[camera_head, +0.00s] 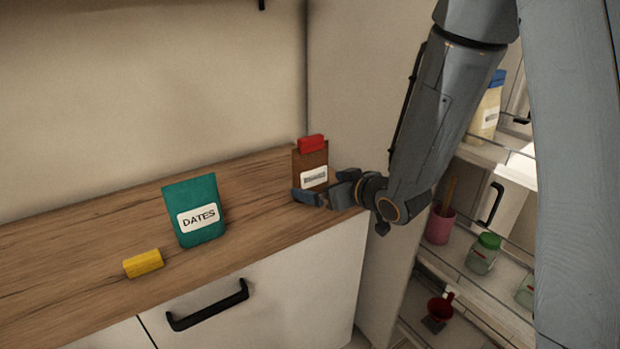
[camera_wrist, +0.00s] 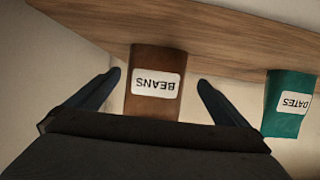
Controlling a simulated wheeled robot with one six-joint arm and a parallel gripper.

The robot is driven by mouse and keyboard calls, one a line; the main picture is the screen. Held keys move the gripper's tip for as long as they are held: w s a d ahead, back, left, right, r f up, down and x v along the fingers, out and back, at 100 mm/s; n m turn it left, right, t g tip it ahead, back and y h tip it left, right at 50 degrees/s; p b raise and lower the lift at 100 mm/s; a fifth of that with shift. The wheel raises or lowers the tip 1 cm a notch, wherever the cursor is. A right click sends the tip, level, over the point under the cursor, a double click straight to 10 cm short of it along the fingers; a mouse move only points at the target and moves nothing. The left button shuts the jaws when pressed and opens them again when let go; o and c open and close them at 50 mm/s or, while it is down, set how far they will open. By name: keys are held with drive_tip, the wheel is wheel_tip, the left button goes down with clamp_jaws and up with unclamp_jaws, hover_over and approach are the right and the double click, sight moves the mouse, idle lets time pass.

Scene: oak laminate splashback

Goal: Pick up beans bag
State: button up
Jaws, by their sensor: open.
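The beans bag (camera_head: 311,161) is brown with a white label and stands upright on the counter at its right end, near the side panel. A red clip (camera_head: 311,143) sits on its top edge in the head view. In the wrist view the bag (camera_wrist: 154,105) appears upside down, its label reading BEANS. My gripper (camera_head: 318,193) is in front of the bag in the head view and hides its lower part. In the wrist view my gripper (camera_wrist: 158,80) has its two fingers spread, one on each side of the bag, with gaps between them and it.
A green dates bag (camera_head: 197,229) stands left of the beans bag on the wooden counter (camera_head: 110,225). A yellow block (camera_head: 143,263) lies near the front edge. A drawer with a black handle (camera_head: 208,305) is below. Open shelves with jars (camera_head: 483,252) are at the right.

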sight(316, 183)
drive_tip(key=shift+d+p+x, duration=0.15)
drive_tip(key=shift+p+x, duration=0.15)
drive_tip(key=shift+x, duration=1.45)
drive_tip(key=shift+d+p+x, duration=0.15)
drive_tip(key=shift+p+x, duration=0.1)
drive_tip(key=shift+x, duration=1.5)
drive_tip(key=shift+w+f, duration=0.1)
drive_tip(key=shift+f, duration=0.05)
drive_tip(key=c, duration=1.3)
